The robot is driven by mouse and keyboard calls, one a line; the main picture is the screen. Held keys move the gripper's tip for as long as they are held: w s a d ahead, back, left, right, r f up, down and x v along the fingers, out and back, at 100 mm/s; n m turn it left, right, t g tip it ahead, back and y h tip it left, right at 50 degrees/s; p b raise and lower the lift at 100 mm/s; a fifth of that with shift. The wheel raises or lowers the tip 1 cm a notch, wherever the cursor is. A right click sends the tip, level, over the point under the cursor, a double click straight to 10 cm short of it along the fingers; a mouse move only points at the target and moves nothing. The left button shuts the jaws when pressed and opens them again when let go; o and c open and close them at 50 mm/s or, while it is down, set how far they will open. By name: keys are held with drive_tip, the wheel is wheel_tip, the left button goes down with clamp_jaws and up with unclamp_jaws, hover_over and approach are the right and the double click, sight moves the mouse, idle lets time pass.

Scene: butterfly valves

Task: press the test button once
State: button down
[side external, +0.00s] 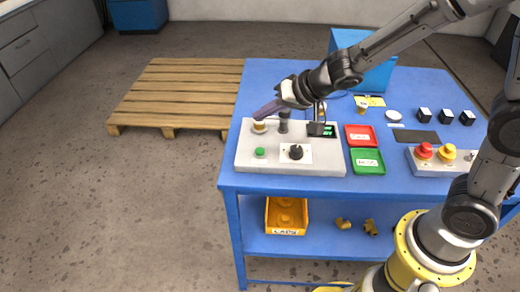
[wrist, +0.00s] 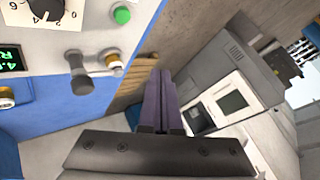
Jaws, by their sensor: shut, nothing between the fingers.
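The test panel (side external: 245,160) is a light grey box at the left front of the blue table. A green button (side external: 260,152), which looks like the test button, is on its top at the front left; it also shows in the wrist view (wrist: 122,15). My gripper (side external: 258,116) is shut and empty, its purple fingers pointing left and down over the panel's back left corner. In the side view the fingertips appear just above a brass fitting (side external: 259,127), behind the green button. In the wrist view the shut fingers (wrist: 160,78) are apart from the button.
The panel also has a black dial knob (side external: 295,152), a dark upright handle (side external: 283,122) and a lit green display (side external: 323,130). A red tray (side external: 362,142) and a green tray (side external: 368,169) lie right of it. A box with red and yellow buttons (side external: 435,165) is farther right.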

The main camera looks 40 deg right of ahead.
sight(263, 153)
drive_tip(key=shift+f, duration=4.4)
drive_tip(key=shift+f, duration=0.15)
drive_tip(key=shift+f, duration=0.25)
drive_tip(key=shift+f, duration=0.5)
drive_tip(key=shift+r, duration=0.9)
